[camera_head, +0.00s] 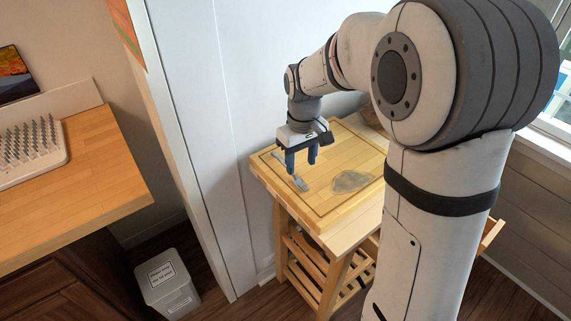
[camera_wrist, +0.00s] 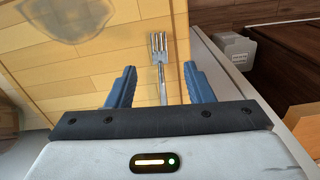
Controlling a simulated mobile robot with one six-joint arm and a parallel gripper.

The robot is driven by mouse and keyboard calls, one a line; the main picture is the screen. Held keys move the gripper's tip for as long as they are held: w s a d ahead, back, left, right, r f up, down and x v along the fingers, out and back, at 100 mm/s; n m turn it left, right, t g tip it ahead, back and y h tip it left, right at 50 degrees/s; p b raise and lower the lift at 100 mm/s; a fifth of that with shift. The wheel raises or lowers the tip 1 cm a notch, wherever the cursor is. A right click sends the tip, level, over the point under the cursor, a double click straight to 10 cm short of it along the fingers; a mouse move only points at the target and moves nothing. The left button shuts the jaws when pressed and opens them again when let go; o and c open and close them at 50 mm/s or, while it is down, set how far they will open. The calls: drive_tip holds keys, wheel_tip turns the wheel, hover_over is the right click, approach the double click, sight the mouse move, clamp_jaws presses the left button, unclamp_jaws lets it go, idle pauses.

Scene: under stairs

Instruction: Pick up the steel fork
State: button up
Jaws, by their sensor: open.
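The steel fork (camera_wrist: 160,56) lies on the wooden board top of a small cart (camera_head: 322,205). In the wrist view its tines point away from my gripper and its handle runs back between the fingers, where my gripper body hides the rest. In the head view part of the fork (camera_head: 300,184) shows just below the fingers. My gripper (camera_head: 300,164) is open above the board, with blue fingers pointing down. In the wrist view my gripper (camera_wrist: 158,82) has one finger on each side of the fork, apart from it.
A grey translucent flat shape (camera_head: 351,181) lies on the board to the right. A pale door or panel (camera_head: 215,150) stands close behind the cart's left side. A white bin (camera_head: 167,283) stands on the floor. A wooden counter (camera_head: 100,175) with a spiked rack (camera_head: 28,150) is at left.

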sight(301, 185)
wheel_tip(301, 185, down, 6)
drive_tip(key=shift+d+f+p, duration=0.1)
drive_tip(key=shift+f+p, duration=0.1)
drive_tip(key=shift+p, duration=0.2)
drive_tip(key=shift+s, duration=0.1)
drive_tip(key=shift+c, duration=0.2)
clamp_jaws()
wheel_tip(301, 185, up, 10)
drive_tip(key=shift+b, duration=0.35)
drive_tip(key=c, duration=0.6)
unclamp_jaws()
clamp_jaws()
